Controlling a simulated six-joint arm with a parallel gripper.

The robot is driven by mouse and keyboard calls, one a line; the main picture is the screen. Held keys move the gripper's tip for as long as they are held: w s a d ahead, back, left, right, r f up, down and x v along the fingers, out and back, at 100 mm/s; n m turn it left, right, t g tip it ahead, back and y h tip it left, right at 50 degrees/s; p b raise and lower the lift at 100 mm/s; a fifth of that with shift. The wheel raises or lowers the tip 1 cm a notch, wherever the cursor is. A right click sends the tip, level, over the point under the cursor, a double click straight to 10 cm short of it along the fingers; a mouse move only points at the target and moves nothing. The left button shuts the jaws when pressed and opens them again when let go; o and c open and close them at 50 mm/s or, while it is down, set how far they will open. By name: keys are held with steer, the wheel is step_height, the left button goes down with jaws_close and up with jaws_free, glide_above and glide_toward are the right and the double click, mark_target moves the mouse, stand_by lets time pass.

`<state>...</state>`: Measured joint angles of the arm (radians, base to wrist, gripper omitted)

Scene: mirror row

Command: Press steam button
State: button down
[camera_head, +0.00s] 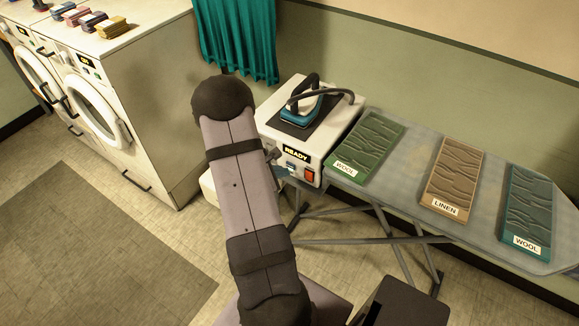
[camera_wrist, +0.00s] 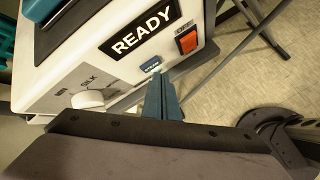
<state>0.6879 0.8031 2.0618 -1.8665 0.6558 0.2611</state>
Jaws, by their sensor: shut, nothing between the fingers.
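The white ironing station (camera_head: 283,130) stands at the left end of the ironing board. Its front has a READY sign (camera_wrist: 143,36), a small blue steam button (camera_wrist: 152,65), a red OFF switch (camera_wrist: 187,42) and a white dial (camera_wrist: 88,99) near the word SILK. In the head view the steam button (camera_head: 291,168) sits left of the red switch. My gripper (camera_wrist: 159,81) is shut and empty. Its fingertips are right in front of the steam button's lower edge. I cannot tell whether they touch it. My arm hides the station's left front in the head view.
A blue iron (camera_head: 304,108) with a dark hose rests on top of the station. The grey ironing board (camera_head: 398,160) holds green, tan and teal labelled cloths. Washing machines (camera_head: 120,110) stand at the left. The floor (camera_head: 60,245) at left is clear.

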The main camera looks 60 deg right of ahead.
steer(key=shift+d, duration=0.2)
stand_by(0.5)
steer(key=shift+d+b, duration=0.25)
steer(key=shift+b, duration=0.05)
steer(key=shift+d, duration=0.15)
stand_by(0.4)
steer(key=shift+a+b, duration=0.45)
steer(key=shift+a, duration=0.15)
steer(key=a+b, duration=0.2)
steer(key=a, duration=0.4)
stand_by(0.6)
stand_by(0.4)
